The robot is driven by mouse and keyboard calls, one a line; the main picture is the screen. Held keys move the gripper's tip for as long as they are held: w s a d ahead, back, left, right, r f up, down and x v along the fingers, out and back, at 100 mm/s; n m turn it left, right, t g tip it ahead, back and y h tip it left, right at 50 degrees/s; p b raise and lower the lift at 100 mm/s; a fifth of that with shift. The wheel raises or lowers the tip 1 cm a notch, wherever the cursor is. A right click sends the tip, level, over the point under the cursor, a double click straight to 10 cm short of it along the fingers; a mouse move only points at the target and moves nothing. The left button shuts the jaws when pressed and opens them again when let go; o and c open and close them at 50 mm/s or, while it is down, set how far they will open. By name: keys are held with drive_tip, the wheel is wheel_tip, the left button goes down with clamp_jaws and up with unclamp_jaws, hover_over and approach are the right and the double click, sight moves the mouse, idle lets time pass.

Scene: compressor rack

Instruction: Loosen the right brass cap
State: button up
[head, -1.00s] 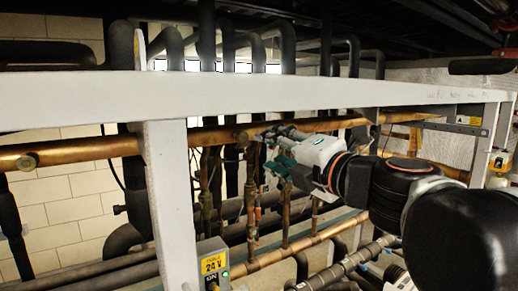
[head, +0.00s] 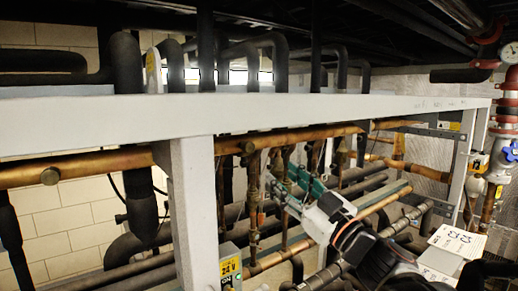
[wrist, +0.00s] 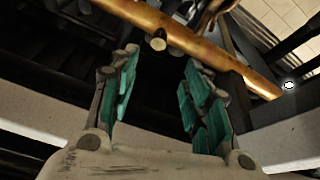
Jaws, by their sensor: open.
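The right brass cap (head: 248,147) is a short round stub on the front of the copper pipe (head: 310,134) under the white beam. A second, left brass cap (head: 50,176) sits on the same pipe line, left of the post. My gripper (head: 286,176) is open and empty, below and right of the right cap and apart from it. In the wrist view a brass cap (wrist: 158,43) shows on the copper pipe (wrist: 205,58), beyond the gap between the teal-padded fingers (wrist: 160,72). Nothing is between the pads.
The white beam (head: 120,120) runs across above the pipe, with a white post (head: 196,205) left of the right cap. Thin vertical pipes (head: 253,195) hang below it. A yellow-labelled 24V box (head: 230,268) is at the post's foot. A gauge (head: 510,53) stands far right.

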sight(251, 147)
drive_tip(key=w+a+r+p, duration=0.1)
drive_tip(key=w+a, duration=0.1)
drive_tip(key=w, duration=0.1)
drive_tip(key=w+a+r+m+p, duration=0.1)
drive_tip(key=w+a+r, duration=0.1)
drive_tip(key=w, duration=0.1)
drive_tip(key=w+a+r+m+p, duration=0.1)
drive_tip(key=w+a, duration=0.2)
drive_tip(key=shift+w+r+p, duration=0.35)
drive_tip(key=shift+w+p, duration=0.05)
clamp_jaws()
